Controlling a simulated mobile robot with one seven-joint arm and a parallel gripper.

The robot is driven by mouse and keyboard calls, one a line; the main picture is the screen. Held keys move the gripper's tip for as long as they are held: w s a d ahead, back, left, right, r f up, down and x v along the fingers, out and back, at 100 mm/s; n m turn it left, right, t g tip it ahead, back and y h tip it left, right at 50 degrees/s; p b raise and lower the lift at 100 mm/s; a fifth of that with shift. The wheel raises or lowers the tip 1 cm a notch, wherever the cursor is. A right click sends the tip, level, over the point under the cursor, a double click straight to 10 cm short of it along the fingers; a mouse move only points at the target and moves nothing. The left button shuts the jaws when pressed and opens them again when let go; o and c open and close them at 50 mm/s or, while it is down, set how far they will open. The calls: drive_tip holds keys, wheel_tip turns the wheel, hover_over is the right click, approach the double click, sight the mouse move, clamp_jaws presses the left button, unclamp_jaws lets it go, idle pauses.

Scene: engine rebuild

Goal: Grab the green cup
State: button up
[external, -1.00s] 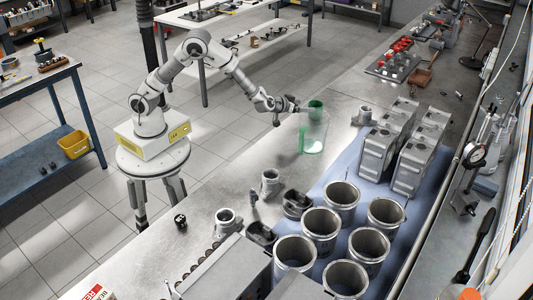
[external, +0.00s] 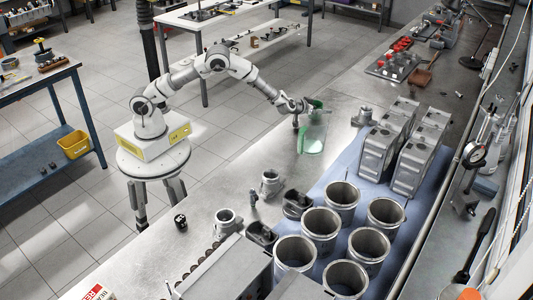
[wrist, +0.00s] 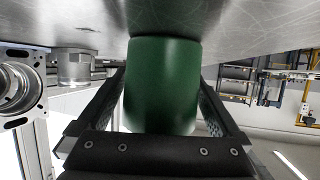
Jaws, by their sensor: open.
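In the wrist view the green cup (wrist: 163,70) fills the middle, between the two black fingers of my gripper (wrist: 163,88). The fingers stand open, one on each side of the cup. I cannot tell whether either finger touches it. The bench surface shows at the top of the wrist view.
Grey engine blocks (external: 382,150) and several metal cylinders (external: 321,225) stand to the right and front. A small metal part (external: 364,116) is right of the cup. The bench left of the jug is clear.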

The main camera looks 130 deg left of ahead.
drive_tip(key=c, duration=1.1)
drive_tip(key=shift+c, duration=0.7)
drive_tip(key=shift+r, duration=0.15)
